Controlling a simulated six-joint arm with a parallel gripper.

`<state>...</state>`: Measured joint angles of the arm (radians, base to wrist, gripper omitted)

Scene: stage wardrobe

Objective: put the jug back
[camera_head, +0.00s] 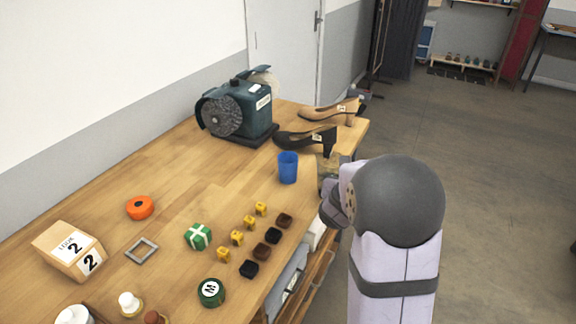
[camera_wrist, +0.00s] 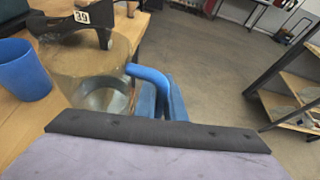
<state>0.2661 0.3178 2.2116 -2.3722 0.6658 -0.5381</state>
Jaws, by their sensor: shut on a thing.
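The jug is clear glass with a blue handle. In the wrist view its body (camera_wrist: 104,92) is next to the blue cup (camera_wrist: 22,70), and its blue handle (camera_wrist: 147,73) faces my gripper. My gripper (camera_wrist: 163,100) is shut on the handle; the fingertips are only partly visible. In the head view the jug (camera_head: 328,168) shows at the table's right edge, partly hidden behind my arm, just right of the blue cup (camera_head: 288,168). I cannot tell whether its base touches the table.
A dark shoe (camera_head: 305,138) and a tan shoe (camera_head: 330,111) lie behind the jug. A bench grinder (camera_head: 238,112) stands at the back. Yellow, brown and black blocks, a green box (camera_head: 198,236) and an orange roll (camera_head: 140,207) are in front. The table's left middle is clear.

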